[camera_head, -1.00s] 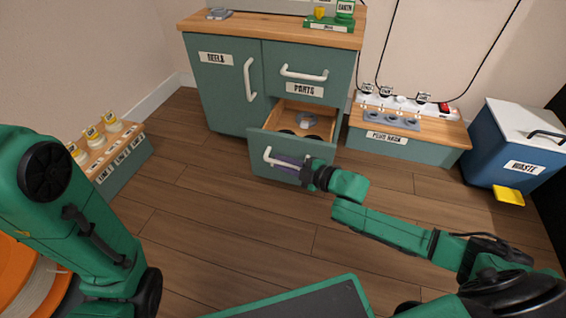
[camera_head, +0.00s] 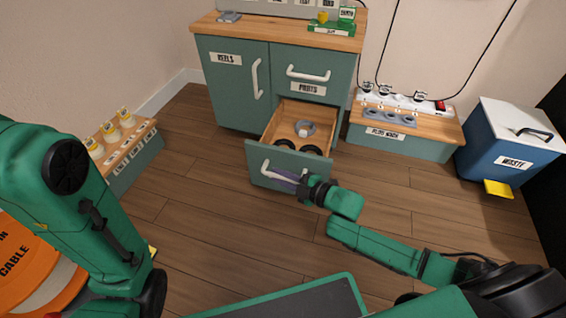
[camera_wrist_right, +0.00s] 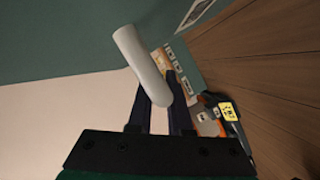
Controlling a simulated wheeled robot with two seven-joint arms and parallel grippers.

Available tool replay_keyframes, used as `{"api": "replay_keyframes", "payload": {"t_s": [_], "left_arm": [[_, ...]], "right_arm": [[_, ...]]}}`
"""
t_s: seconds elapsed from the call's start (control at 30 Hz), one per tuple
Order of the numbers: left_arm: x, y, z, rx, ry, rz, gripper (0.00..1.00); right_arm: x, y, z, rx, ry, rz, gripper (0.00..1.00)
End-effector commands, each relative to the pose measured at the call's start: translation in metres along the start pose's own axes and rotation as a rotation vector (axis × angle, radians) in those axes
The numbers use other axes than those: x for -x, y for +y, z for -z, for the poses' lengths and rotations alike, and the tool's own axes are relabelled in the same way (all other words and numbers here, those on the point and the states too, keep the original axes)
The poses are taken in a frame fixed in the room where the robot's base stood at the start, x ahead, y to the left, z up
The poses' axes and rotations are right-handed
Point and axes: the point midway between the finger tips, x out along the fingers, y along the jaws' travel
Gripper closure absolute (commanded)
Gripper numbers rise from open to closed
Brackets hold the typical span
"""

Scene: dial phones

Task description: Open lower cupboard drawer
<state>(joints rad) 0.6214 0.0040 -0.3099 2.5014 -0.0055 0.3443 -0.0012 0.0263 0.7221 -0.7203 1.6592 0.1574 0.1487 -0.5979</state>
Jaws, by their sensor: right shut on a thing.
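The lower cupboard drawer (camera_head: 258,163) is pulled well out of the green cupboard (camera_head: 233,106). Its wooden inside shows a grey ring-shaped thing (camera_head: 305,128), a small white thing and dark round things. My right gripper (camera_head: 300,186) is at the drawer's white handle (camera_head: 272,172), shut on it. In the right wrist view the white handle (camera_wrist_right: 143,62) runs between the two dark fingers. My left arm comes in at the left, but its gripper is not visible in the head view.
The upper drawer (camera_head: 308,72) and the left door are shut. A low plug bench (camera_head: 395,140) and a blue waste bin (camera_head: 505,145) stand at the right. A low rack (camera_head: 130,150) with yellow-topped things stands at the left.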

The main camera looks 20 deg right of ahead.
Motion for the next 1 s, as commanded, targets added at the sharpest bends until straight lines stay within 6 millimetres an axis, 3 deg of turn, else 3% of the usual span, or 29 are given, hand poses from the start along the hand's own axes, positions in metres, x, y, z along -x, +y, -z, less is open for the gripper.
{"api": "replay_keyframes", "payload": {"t_s": [0.33,0.37,0.43,0.77,0.87,1.0], "left_arm": [[0.000,0.001,-0.002,0.001,-0.003,0.000,0.50],[0.000,0.001,-0.002,0.001,-0.003,-0.001,0.50],[0.000,0.001,-0.002,0.002,-0.004,-0.001,0.50],[-0.002,0.001,-0.004,0.002,-0.007,-0.003,0.50],[-0.005,0.001,-0.006,0.004,-0.007,-0.003,0.50],[0.004,0.002,-0.024,0.025,-0.060,0.013,0.50]], "right_arm": [[0.002,-0.002,0.000,0.004,-0.005,0.000,1.00],[0.002,-0.002,0.000,0.004,-0.005,0.000,0.79],[0.001,-0.002,0.001,0.004,-0.004,0.000,0.53],[0.002,-0.001,0.002,0.003,-0.002,-0.002,0.53],[0.011,0.001,0.002,0.002,-0.003,-0.001,0.53],[0.038,0.002,0.004,0.002,-0.005,0.003,0.53]]}}
